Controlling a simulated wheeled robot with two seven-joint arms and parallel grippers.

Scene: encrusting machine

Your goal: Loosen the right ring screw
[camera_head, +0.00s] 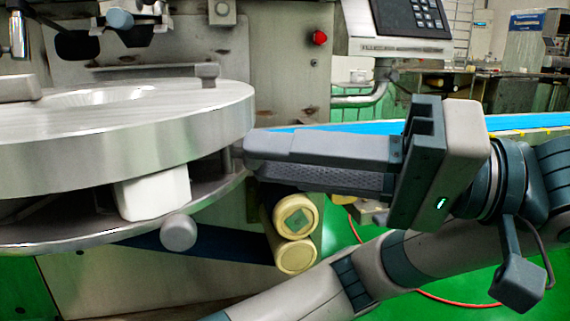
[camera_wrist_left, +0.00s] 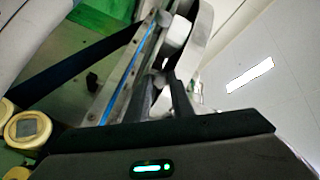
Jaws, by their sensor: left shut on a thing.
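The big round metal ring (camera_head: 120,135) of the machine fills the left of the head view. My left gripper (camera_head: 250,155) points left, with its fingertips at the ring's right edge. Its fingers are shut on a small grey knob, the right ring screw, which they hide in the head view. The left wrist view shows the right ring screw (camera_wrist_left: 160,80) between the fingertips, small and dark. A second round grey knob (camera_head: 178,232) sticks out at the front below the ring. My right gripper is not in view.
A white block (camera_head: 153,194) sits between the ring and the lower plate. Two cream rollers (camera_head: 296,215) are just below my left fingers. A blue conveyor belt (camera_head: 500,122) runs behind the gripper. A control panel (camera_head: 405,20) and red button (camera_head: 319,38) are above.

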